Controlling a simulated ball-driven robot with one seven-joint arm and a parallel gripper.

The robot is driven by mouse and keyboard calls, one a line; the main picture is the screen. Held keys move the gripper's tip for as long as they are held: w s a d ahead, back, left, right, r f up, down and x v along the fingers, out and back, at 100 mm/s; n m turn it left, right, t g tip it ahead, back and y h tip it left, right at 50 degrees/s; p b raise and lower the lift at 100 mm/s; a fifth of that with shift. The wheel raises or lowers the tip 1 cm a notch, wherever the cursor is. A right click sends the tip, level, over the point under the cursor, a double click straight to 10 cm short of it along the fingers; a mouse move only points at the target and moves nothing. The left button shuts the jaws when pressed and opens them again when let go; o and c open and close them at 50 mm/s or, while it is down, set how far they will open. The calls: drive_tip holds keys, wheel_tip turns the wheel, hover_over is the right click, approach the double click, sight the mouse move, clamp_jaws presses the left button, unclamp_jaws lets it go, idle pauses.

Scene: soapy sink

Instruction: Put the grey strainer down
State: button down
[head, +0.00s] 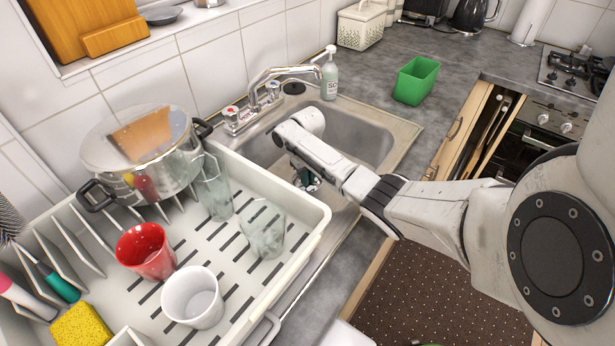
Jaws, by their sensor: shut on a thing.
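My arm reaches from the right over the sink (350,132), and my gripper (307,182) points down inside its near left part. The gripper is mostly hidden behind my own arm. It is shut on a small grey thing, the grey strainer (313,188), of which only a little shows at the fingertips. I cannot tell whether the strainer touches the sink floor.
A tap (285,75) and soap bottle (330,78) stand behind. A green box (416,80) is on the right counter.

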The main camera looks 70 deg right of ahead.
drive_tip(key=shift+f, duration=0.15)
drive_tip(key=c, duration=1.1)
unclamp_jaws()
wheel_tip(320, 180, up, 12)
